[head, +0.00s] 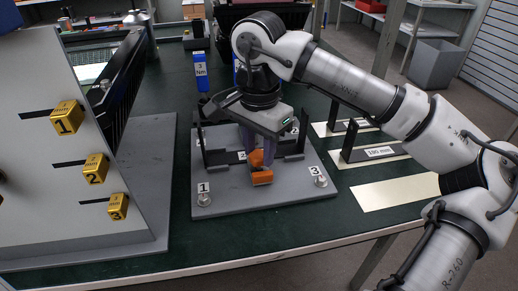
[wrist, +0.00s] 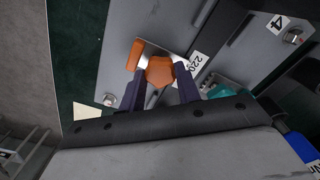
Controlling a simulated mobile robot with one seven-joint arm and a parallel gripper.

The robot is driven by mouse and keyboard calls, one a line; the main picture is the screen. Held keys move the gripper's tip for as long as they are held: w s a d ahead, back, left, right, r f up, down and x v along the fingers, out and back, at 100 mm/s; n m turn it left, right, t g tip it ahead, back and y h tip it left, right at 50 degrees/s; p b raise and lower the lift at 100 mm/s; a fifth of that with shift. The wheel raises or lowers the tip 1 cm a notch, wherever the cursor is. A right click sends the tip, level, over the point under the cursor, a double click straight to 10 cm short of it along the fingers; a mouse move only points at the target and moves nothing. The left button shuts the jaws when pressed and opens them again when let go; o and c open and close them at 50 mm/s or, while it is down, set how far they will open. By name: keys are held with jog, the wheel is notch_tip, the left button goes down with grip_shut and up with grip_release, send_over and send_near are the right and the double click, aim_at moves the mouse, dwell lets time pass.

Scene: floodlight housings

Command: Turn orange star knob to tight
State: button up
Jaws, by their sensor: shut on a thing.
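The orange star knob (head: 256,158) is at the front middle of a grey base plate (head: 225,205) in the head view. In the wrist view the knob (wrist: 160,72) shows its face between my two dark fingers. My gripper (wrist: 160,66) is shut on the knob, one finger at each side. In the head view my gripper (head: 257,156) points down over the plate and partly hides the knob. A second orange piece (head: 262,177) lies close in front of the knob; it also shows in the wrist view (wrist: 137,52). No tight mark is readable.
Numbered bolts, such as bolt 1 (head: 204,200) and bolt 3 (head: 320,181), stand at the plate corners. A grey panel with yellow numbered blocks (head: 66,117) stands left. A blue 3 Nm tool (head: 200,72) is behind. Labelled brackets (head: 372,153) lie right.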

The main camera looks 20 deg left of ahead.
aim_at(259, 154)
jog(key=m, duration=0.5)
jog(key=shift+m+b, duration=0.3)
jog(key=m, duration=0.4)
jog(key=shift+m, duration=0.4)
jog(key=o, duration=1)
jog(key=shift+r, duration=0.15)
notch_tip(259, 154, up, 14)
jog(key=shift+f+p, duration=0.2)
jog(key=shift+p, duration=0.8)
